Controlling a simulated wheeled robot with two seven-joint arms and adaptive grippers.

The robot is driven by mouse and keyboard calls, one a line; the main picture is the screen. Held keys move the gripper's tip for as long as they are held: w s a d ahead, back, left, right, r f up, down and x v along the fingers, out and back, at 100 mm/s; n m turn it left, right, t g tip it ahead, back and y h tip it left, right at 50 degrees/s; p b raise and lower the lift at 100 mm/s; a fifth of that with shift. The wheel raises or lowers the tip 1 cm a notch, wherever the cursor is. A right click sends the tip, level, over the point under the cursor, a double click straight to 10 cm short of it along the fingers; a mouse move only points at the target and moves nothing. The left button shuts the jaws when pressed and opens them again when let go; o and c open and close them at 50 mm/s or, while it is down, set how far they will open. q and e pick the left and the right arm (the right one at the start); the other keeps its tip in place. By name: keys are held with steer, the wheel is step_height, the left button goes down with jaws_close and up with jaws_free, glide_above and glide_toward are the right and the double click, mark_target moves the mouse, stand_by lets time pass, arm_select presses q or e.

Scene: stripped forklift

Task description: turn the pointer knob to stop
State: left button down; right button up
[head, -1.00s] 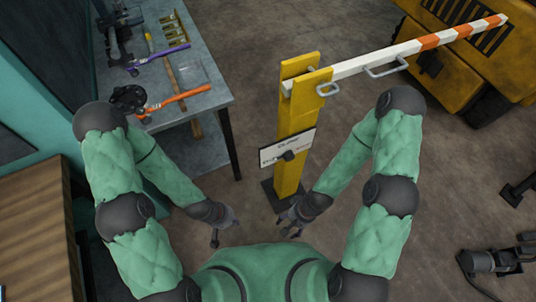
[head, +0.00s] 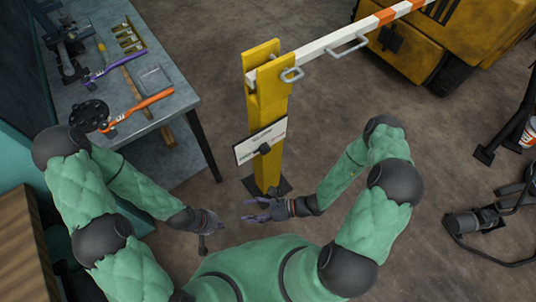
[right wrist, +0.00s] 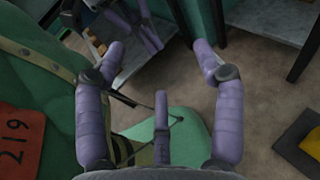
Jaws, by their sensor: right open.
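The pointer knob (head: 264,149) is a small dark knob on a white label plate (head: 246,155), fixed to the yellow post (head: 268,105). The plate's lettering is too small to read, so the knob's setting is unclear. My right gripper (head: 252,211) is open and empty, in front of the post's foot and nearer to me than the plate, its fingers pointing left. Its spread purple fingers show in the right wrist view (right wrist: 162,72) with nothing between them. My left gripper (head: 205,240) hangs low at the left, apart from the post; its fingers are too small to judge.
A striped barrier arm (head: 340,38) runs from the post's top to the upper right. A grey workbench (head: 180,98) with tools stands at the left. A yellow forklift body (head: 405,50) is at the back right.

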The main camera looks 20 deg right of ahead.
steer(key=w+d+m+t+h, duration=0.2)
steer(key=w+d+m+t, duration=0.35)
steer(key=w+t, duration=0.25)
steer(key=m+t+h+b, duration=0.1)
steer(key=m+t+h, duration=0.5)
steer(key=h, duration=0.2)
glide_toward(267, 152)
steer(key=b+x, duration=0.2)
steer(key=x, duration=0.7)
steer(key=shift+r+b, duration=0.15)
steer(key=shift+b, duration=0.2)
steer(key=c, duration=1.1)
